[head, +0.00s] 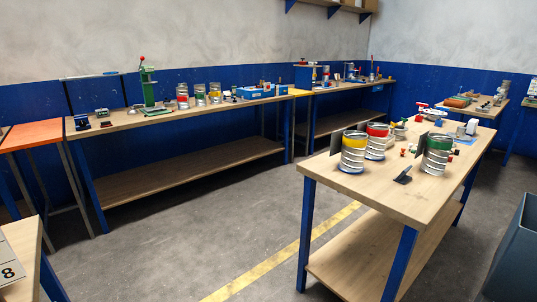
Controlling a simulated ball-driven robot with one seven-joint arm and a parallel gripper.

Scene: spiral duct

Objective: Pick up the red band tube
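A spiral metal tube with a red band (376,148) stands upright on the near right workbench (420,205). A yellow-banded tube (353,158) stands in front of it to the left and overlaps its left edge. A green-banded tube (437,160) stands apart to its right. Another, smaller-looking tube with a red band (182,101) stands on the long bench at the back left. My gripper is not in view.
Dark flat plates stand beside the yellow- and green-banded tubes. A small black object (403,177) lies near the front. The long back bench (150,122) holds tools and a blue crate (258,91). Grey floor is open between the benches; a blue-grey bin (512,260) stands right.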

